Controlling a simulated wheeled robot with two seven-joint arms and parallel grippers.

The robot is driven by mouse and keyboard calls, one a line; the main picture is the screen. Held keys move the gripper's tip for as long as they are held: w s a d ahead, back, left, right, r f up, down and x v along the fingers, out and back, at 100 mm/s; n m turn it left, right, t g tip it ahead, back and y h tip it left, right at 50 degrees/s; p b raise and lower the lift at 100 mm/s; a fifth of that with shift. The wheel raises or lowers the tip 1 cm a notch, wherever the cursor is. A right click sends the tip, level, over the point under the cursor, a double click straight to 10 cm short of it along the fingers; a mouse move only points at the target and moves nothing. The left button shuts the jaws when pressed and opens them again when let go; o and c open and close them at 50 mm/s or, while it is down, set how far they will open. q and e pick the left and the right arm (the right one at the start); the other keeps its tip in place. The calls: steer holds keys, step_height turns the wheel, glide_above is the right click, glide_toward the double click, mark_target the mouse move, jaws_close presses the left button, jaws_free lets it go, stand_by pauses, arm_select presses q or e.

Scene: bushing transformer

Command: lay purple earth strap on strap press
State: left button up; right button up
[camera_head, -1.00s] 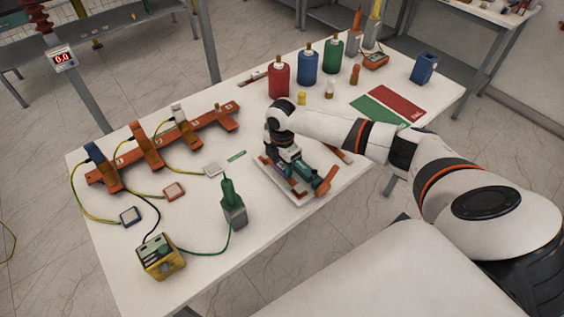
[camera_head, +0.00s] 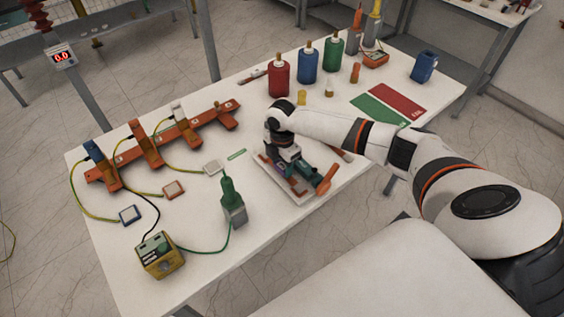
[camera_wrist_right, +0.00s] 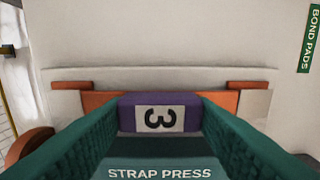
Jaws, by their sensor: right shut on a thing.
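Copper ends show on both sides of the block. The strap press (camera_head: 300,196) is a pale plate with an orange handle (camera_head: 326,180); my right gripper (camera_head: 293,172) is over it in the head view. The wrist view shows its STRAP PRESS label (camera_wrist_right: 160,172) below the strap. Whether the strap touches the press I cannot tell. My left gripper is out of view.
A copper rail with clamps (camera_head: 160,145) lies to the left. A green device (camera_head: 232,203) and a yellow box (camera_head: 160,256) stand front left. Red, blue and green bottles (camera_head: 307,66) stand behind. A red and green mat (camera_head: 388,105) lies at right.

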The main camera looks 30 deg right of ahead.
steer(key=shift+f, duration=0.2)
steer(key=o, duration=1.1)
step_height(320, 180, up, 12)
steer(key=b, duration=0.2)
steer(key=shift+b, duration=0.3)
